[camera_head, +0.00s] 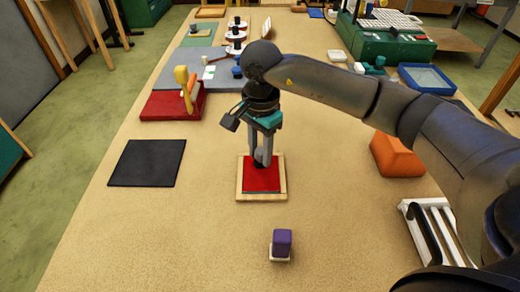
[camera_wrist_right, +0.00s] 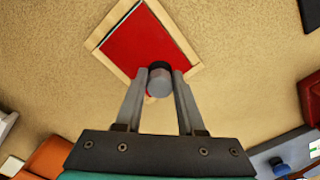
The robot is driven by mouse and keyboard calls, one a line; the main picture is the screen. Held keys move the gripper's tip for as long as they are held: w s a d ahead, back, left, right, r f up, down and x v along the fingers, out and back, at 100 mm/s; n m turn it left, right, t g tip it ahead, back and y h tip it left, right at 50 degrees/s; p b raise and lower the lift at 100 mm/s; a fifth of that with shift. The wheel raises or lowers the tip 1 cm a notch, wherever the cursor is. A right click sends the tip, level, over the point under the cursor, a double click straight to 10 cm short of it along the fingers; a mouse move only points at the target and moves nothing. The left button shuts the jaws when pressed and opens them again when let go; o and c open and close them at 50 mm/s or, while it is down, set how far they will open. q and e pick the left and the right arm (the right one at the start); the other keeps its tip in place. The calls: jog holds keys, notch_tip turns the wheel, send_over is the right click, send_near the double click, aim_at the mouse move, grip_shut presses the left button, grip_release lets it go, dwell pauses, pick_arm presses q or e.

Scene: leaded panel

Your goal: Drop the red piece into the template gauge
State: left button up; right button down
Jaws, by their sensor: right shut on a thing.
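The red piece (camera_head: 261,181) is a flat red square inside the outline of the pale wooden template gauge (camera_head: 262,198) at the middle of the bench. In the right wrist view the red piece (camera_wrist_right: 140,45) shows with the gauge's wooden rim (camera_wrist_right: 178,32) around it. I cannot tell whether it lies fully down in the gauge or a little above. My right gripper (camera_head: 262,163) points down over it. Its fingers are shut on a grey and black knob (camera_wrist_right: 159,80) over the red piece; they hide part of it. My left gripper is not in view.
A black mat (camera_head: 147,163) lies left of the gauge, and a purple block (camera_head: 282,242) stands in front. A red stand with a yellow handle (camera_head: 182,105) is behind left. An orange block (camera_head: 397,157) and a white rack (camera_head: 437,228) are at right, near my arm.

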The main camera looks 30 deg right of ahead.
jog(key=shift+f, duration=0.15)
jog(key=shift+c, duration=2.2)
grip_release()
notch_tip(320, 180, up, 15)
jog(key=p, duration=0.1)
jog(key=shift+d+r+p, duration=0.15)
jog(key=shift+r+p, duration=0.05)
jog(key=shift+p, duration=0.1)
